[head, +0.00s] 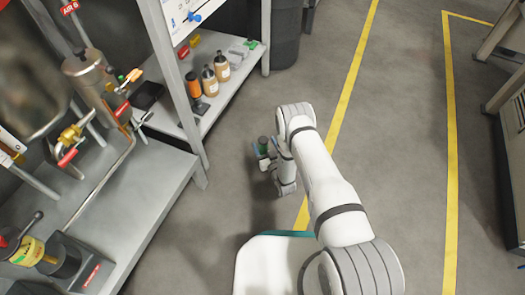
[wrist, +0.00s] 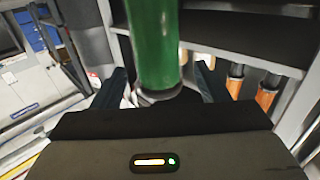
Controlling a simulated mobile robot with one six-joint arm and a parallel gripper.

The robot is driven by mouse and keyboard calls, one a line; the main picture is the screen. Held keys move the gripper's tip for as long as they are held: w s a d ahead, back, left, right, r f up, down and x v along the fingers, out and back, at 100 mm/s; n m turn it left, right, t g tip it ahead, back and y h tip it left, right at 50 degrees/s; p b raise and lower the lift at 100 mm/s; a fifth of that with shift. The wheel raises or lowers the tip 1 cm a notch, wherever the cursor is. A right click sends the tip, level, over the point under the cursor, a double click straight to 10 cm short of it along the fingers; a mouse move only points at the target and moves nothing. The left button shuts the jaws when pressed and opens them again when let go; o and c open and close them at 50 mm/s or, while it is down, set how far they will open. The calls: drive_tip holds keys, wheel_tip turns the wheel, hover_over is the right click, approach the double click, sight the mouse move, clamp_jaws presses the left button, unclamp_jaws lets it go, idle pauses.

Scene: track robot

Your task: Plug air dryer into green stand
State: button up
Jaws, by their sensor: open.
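A green cylinder with a dark grey lower end, possibly the air dryer, fills the upper middle of the wrist view (wrist: 155,42). Its lower end lies between the two dark fingers of my gripper (wrist: 162,80), with gaps on both sides. My gripper is open. In the head view my gripper (head: 264,154) is over the floor, right of the shelf, and a dark green top (head: 263,142) shows at it. Whether the fingers touch the cylinder cannot be told. I cannot make out a green stand for certain; a small green item (head: 252,44) is on the shelf.
A grey shelf (head: 232,88) at upper left holds two tan bottles (head: 210,82) and an orange-and-black cylinder (head: 194,85). A grey bench (head: 150,185) with pipes and valves stands at left. The floor (head: 405,110) right of my arm is clear, with yellow lines.

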sight(262, 139)
drive_tip(key=shift+b+x, duration=0.7)
drive_tip(key=shift+x, duration=1.2)
drive_tip(key=shift+c, duration=0.6)
drive_tip(key=c, duration=1.1)
